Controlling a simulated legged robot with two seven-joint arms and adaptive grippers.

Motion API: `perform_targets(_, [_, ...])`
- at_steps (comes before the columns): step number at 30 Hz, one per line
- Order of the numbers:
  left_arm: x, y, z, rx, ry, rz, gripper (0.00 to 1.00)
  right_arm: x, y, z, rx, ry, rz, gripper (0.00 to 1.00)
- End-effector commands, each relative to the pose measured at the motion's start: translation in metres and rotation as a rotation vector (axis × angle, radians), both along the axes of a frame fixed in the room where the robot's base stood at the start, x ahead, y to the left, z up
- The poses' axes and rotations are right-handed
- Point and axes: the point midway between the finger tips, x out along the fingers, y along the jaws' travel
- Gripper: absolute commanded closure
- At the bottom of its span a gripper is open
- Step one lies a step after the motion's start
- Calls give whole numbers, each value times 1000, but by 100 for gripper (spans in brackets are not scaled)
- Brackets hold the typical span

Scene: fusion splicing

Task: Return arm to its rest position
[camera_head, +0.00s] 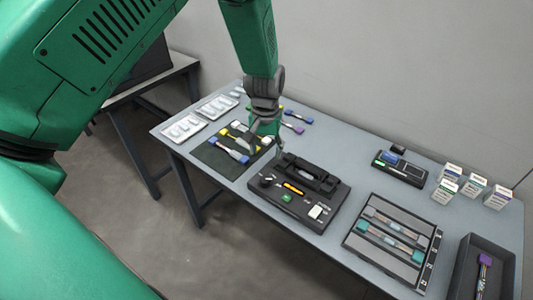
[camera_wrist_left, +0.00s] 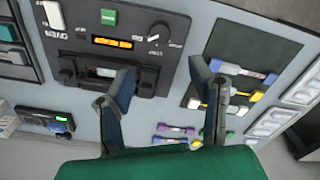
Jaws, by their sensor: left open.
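My green left arm comes in from the top left of the head view. Its left gripper (camera_head: 264,138) hangs over the table between the dark mat and the black splicer unit. In the left wrist view the left gripper (camera_wrist_left: 161,80) has its two dark fingers spread wide apart with nothing between them. The black splicer unit (camera_head: 335,212) with an orange display lies just beyond one finger in that view (camera_wrist_left: 145,75). The dark mat (camera_head: 210,160) holds blue-, white- and yellow-ended parts. My right gripper is in neither view.
The grey table (camera_head: 400,170) stands against a wall. A tray (camera_head: 428,287) with several slots and a dark bin (camera_head: 467,255) stand at the right. Several small boxes (camera_head: 472,186) and a small black device (camera_head: 400,168) are at the back right. White blister packs (camera_head: 184,128) lie at the left.

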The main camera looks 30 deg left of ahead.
Motion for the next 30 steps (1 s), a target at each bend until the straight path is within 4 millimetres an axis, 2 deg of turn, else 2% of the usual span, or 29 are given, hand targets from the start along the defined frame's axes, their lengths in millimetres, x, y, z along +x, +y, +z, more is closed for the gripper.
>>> perform_targets(12, [-1, 0, -2, 1, 1, -1, 51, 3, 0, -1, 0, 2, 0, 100])
perform_targets(14, [-7, 0, -11, 5, 5, -5, 51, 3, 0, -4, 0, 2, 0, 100])
perform_targets(16, [-19, 1, -32, 17, 8, -19, 51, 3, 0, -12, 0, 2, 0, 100])
perform_targets(20, [-68, 2, -99, 55, 16, -76, 51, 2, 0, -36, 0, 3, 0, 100])
perform_targets(21, [-88, 2, -123, 67, 18, -101, 51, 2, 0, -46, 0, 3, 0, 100])
perform_targets(23, [-122, 1, -158, 80, 18, -145, 51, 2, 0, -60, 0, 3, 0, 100])
perform_targets(24, [-146, -2, -178, 84, 16, -178, 51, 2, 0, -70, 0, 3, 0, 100])
perform_targets(27, [-204, -9, -218, 80, 6, -257, 51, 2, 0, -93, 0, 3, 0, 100])
perform_targets(30, [-253, -19, -241, 59, -10, -324, 51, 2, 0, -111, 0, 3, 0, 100])
